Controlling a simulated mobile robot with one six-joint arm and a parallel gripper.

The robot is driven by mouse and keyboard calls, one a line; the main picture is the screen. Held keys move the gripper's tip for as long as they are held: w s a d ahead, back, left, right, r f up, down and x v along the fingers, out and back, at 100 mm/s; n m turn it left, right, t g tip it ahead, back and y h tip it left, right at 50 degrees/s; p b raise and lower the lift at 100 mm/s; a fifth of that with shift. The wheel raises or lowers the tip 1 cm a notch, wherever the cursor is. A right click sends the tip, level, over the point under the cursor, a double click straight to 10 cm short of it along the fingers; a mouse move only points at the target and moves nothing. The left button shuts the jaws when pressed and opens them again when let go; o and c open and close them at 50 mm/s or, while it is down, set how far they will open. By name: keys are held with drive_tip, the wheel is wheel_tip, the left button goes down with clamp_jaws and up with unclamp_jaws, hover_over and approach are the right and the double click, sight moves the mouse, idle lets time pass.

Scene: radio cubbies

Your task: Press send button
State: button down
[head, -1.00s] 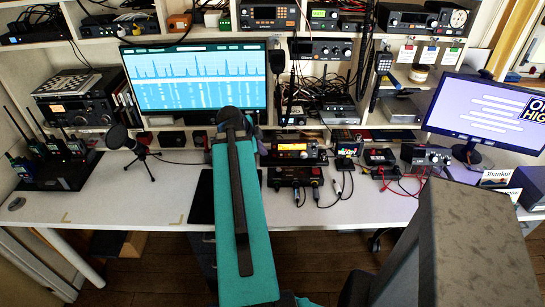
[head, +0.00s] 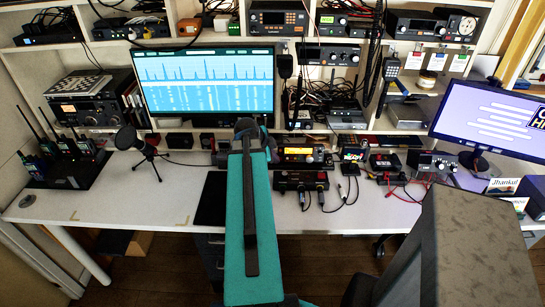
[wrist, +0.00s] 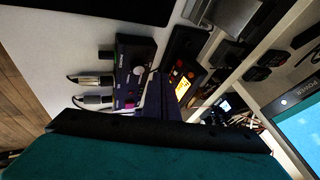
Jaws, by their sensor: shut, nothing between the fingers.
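A black control box (head: 300,181) with cables plugged into its front stands on the white desk, in front of a radio with an orange display (head: 300,157). In the wrist view the same box (wrist: 128,62) shows knobs, a pale round control and two plugs, and the orange-lit radio (wrist: 184,88) is beside it. I cannot read which control is the send button. My gripper (wrist: 157,84) shows as dark shut fingers in front of the box and covers part of it. In the head view my teal arm hides the gripper.
A large monitor (head: 207,82) stands behind my arm, and a second monitor (head: 490,115) is at the right. A microphone on a tripod (head: 136,143) and handheld radios (head: 70,148) stand at the left. The desk's left front (head: 110,200) is mostly clear.

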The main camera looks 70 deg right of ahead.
sight(281, 157)
drive_tip(key=p+x, duration=0.1)
drive_tip(key=x, duration=0.3)
drive_tip(key=shift+d+f, duration=0.3)
drive_tip(key=shift+d+f+p, duration=0.2)
drive_tip(key=shift+d+p, duration=0.05)
drive_tip(key=shift+p, duration=0.1)
drive_tip(key=shift+w+d+f+p, duration=0.15)
drive_tip(key=shift+w+d+p, duration=0.1)
drive_tip(key=shift+d, duration=0.3)
drive_tip(key=shift+w+d+f+p, duration=0.2)
drive_tip(key=shift+d+p, duration=0.1)
drive_tip(key=shift+d, duration=0.2)
drive_tip(key=shift+w+d+f+p, duration=0.15)
drive_tip(key=shift+d+p, duration=0.1)
drive_tip(key=shift+d, duration=0.3)
drive_tip(key=shift+w+d+f+b, duration=0.25)
drive_tip(key=shift+d+b, duration=0.3)
drive_tip(key=shift+b, duration=0.55)
drive_tip(key=shift+d+r, duration=0.15)
